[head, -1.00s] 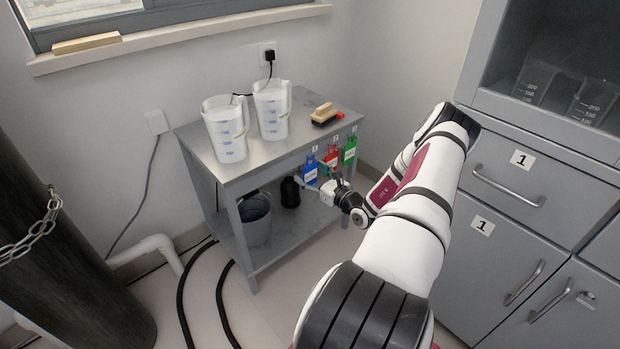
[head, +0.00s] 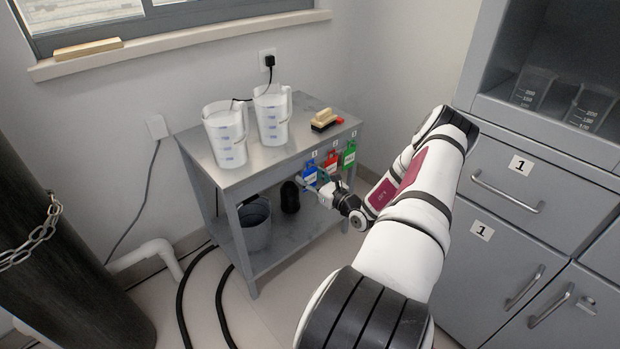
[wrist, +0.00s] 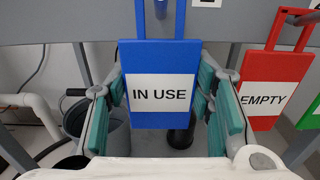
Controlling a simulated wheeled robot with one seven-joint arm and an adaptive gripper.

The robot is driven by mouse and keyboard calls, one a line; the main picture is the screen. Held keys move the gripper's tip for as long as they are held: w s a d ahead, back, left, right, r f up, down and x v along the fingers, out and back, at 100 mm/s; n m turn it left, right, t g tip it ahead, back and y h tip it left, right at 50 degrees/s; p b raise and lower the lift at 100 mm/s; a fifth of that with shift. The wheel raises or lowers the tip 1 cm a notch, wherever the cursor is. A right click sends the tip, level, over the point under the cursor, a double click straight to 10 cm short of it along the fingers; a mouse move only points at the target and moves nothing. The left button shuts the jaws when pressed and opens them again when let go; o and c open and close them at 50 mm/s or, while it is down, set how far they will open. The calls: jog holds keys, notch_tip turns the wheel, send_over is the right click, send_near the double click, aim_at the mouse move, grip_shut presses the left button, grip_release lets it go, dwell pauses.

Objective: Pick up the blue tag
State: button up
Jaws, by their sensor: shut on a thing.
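The blue tag (wrist: 160,60), with a white label reading "IN USE", hangs upright by its loop from the front edge of the metal cart. In the head view it is the leftmost tag (head: 310,172). My gripper (wrist: 163,98) has its teal finger pads on both sides of the tag and is shut on it. In the head view my gripper (head: 322,178) reaches the tag from the front right and partly overlaps the tags there.
A red tag (wrist: 275,85) reading "EMPTY" hangs close to the right, with a green tag (head: 349,155) beyond it. Two pitchers (head: 226,134) and a brush (head: 324,120) stand on the cart top (head: 250,160). A bucket (head: 255,224) sits on the lower shelf.

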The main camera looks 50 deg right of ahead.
jog(key=shift+s+r, duration=0.25)
jog(key=shift+r, duration=0.15)
jog(key=p+v, duration=0.2)
jog(key=v, duration=0.6)
notch_tip(320, 180, up, 14)
jog(key=p, duration=0.4)
jog(key=shift+w+f, duration=0.2)
jog(key=shift+w, duration=0.05)
